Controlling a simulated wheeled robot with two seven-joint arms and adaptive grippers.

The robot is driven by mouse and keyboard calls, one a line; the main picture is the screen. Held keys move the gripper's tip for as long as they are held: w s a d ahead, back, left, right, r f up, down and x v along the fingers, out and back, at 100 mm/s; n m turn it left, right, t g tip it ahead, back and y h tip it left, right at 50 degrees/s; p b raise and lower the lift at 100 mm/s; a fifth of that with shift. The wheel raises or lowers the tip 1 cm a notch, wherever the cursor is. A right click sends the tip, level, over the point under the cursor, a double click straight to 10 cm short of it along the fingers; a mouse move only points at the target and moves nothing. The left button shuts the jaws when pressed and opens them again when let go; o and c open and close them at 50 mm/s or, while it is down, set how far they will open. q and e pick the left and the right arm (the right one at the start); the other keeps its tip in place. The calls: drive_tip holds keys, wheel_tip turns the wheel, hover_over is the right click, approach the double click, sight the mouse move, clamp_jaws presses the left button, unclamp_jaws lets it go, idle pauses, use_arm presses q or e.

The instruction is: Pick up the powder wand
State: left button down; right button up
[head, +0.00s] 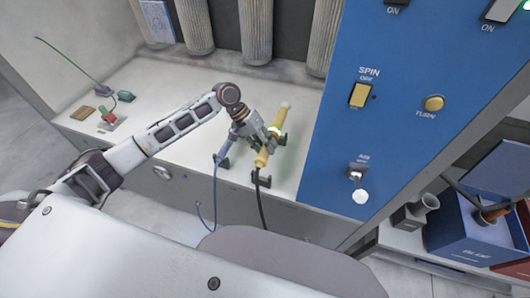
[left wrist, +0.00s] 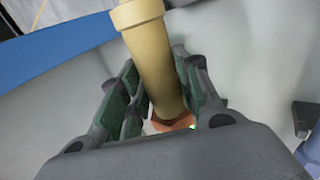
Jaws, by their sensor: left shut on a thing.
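The powder wand (head: 263,157) is a yellow rod with a pale tip and a greenish band, lying slanted over the white counter (head: 205,91). A black cable hangs from near its lower end. My left gripper (head: 268,138) is around the wand's middle and shut on it. My right gripper is not in view.
A blue control panel (head: 385,125) with switches and knobs rises close to the right of the wand. Ribbed grey hoses (head: 256,30) stand behind. A blue cable (head: 214,185) hangs over the counter front. Small tools (head: 108,118) lie at the left, a blue bin (head: 470,235) at lower right.

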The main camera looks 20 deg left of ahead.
use_arm(q)
drive_tip(key=shift+r, duration=0.95)
drive_tip(key=shift+r, duration=0.1)
drive_tip(key=shift+r+p, duration=1.45)
drive_tip(key=shift+p, duration=0.35)
drive_tip(key=shift+r+p, duration=1)
drive_tip(key=shift+p, duration=0.2)
